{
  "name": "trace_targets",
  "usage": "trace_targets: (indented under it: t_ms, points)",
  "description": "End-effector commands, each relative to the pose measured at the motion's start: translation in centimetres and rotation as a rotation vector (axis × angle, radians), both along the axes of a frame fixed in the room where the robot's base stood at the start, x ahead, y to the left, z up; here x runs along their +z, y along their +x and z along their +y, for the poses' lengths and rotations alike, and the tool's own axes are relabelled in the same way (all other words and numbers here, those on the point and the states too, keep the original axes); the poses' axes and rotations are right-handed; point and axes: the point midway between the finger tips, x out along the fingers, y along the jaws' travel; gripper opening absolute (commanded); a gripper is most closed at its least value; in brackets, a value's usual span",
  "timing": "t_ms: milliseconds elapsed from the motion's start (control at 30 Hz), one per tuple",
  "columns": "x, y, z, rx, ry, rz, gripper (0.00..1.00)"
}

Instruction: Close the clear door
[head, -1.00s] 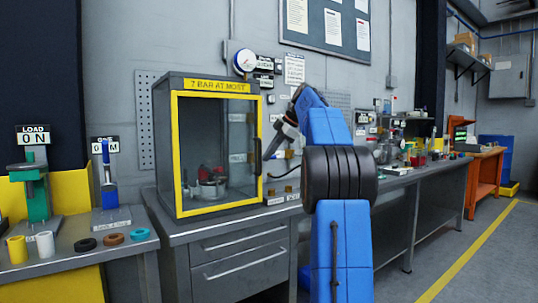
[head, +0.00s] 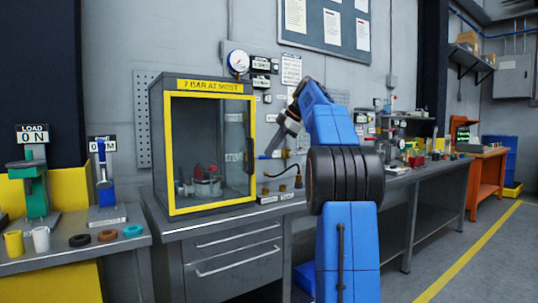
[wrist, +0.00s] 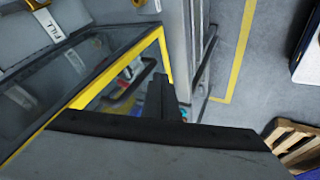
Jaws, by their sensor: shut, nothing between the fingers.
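The clear door (head: 167,160) is the yellow-framed pane on the front of the grey cabinet (head: 157,140) marked "7 BAR AT MOST". Its frame lies close to the cabinet front in the head view; I cannot tell whether it sits fully flush. In the wrist view, a yellow frame edge (wrist: 152,45) and a dark handle (wrist: 130,88) show ahead of my gripper. My gripper (head: 270,152) is shut and empty, pointing down just right of the cabinet. Its dark end also shows in the wrist view (wrist: 165,95). Whether it touches the door is unclear.
Red and metal fittings (head: 205,182) stand inside the cabinet. A dark curved hose (head: 285,181) lies on the bench to its right. Drawers (head: 238,250) are below. Floor space lies in front of the long bench at right.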

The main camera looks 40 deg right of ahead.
Motion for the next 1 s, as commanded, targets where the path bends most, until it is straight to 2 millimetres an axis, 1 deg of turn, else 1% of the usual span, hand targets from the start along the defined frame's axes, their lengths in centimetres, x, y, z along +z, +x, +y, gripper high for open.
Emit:
trace_targets:
  t_ms: [33, 300, 433, 600, 867, 967, 1000]
  points:
    - [0.6, -0.3, -0.5, -0.003, -0.002, -0.002, 0.0]
    - [4.0, -2.1, -2.4, -0.004, -0.002, -0.001, 0.0]
    - [5.2, -2.7, -2.9, -0.002, -0.002, -0.001, 0.0]
    - [5.9, -3.1, -3.4, -0.002, -0.001, 0.001, 0.0]
    - [6.1, -3.3, -3.4, -0.002, 0.0, 0.002, 0.0]
    - [6.1, -3.3, -2.7, -0.015, 0.006, 0.008, 0.0]
    - [6.0, -3.4, -2.0, -0.025, 0.012, 0.014, 0.0]
